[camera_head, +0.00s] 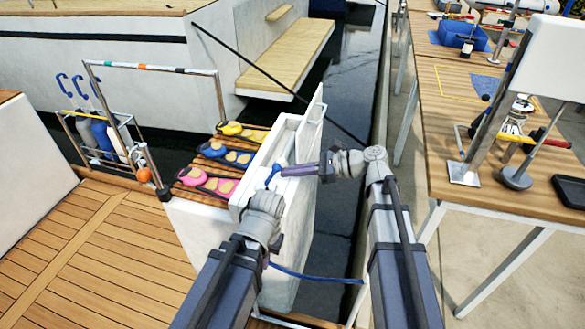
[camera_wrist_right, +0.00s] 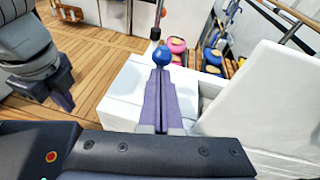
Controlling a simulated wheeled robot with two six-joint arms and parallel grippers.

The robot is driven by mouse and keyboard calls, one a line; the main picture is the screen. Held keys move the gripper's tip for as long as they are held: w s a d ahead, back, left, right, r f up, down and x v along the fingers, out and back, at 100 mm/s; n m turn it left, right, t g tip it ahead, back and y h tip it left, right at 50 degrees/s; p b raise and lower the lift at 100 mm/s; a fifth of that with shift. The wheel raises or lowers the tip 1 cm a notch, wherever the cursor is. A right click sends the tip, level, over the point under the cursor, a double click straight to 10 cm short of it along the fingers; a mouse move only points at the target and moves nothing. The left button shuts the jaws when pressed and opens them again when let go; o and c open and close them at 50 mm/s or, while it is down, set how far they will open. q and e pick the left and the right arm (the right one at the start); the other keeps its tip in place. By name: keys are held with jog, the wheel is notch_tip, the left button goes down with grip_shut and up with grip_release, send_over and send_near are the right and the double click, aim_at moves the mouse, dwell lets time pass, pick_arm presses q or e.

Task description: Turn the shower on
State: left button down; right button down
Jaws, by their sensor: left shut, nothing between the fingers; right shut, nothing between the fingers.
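A blue handle or knob (camera_head: 272,176), which looks like the shower control, sits at the open top of the white stern locker (camera_head: 230,230). In the right wrist view a round blue knob (camera_wrist_right: 160,55) shows just past my right fingertips. My right gripper (camera_head: 287,171) is shut and empty, pointing left close to the blue part; I cannot tell whether they touch. It also shows in the right wrist view (camera_wrist_right: 160,76). My left gripper (camera_head: 276,244) is shut and empty, low beside the locker. A blue hose (camera_head: 310,277) hangs below. No shower head or water is clear to see.
A raised white lid (camera_head: 316,110) stands right of the locker opening. Pink, blue and yellow items (camera_head: 208,182) lie on slatted wood behind it. A metal rail (camera_head: 150,68) rises at left. A cluttered wooden table (camera_head: 460,110) stands at right. The teak deck (camera_head: 100,240) is clear.

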jog(key=a+r+h+p, duration=0.1)
jog(key=h+p, duration=0.1)
jog(key=p, duration=0.3)
jog(key=w+a+r+g+h+p, duration=0.1)
jog(key=r+h+p, duration=0.1)
jog(key=p, duration=0.2)
jog(key=shift+a+r+p, duration=0.3)
jog(key=shift+a+p, duration=0.05)
jog(key=shift+p, duration=0.05)
jog(key=w+a+m+g+h+p, duration=0.1)
jog(key=w+a+g+h+p, duration=0.1)
jog(key=a+h+p, duration=0.5)
jog(key=shift+w+a+f+g+h+p, duration=0.15)
jog(key=shift+f+g+h+p, duration=0.15)
jog(key=shift+h+p, duration=0.35)
jog(key=shift+a, duration=0.15)
jog(key=s+d+p+v, duration=0.1)
jog(key=p+v, duration=1.2)
jog(key=v, duration=0.1)
jog(key=shift+w+d+f, duration=0.2)
jog(key=shift+w+d, duration=0.1)
jog(key=shift+d, duration=0.05)
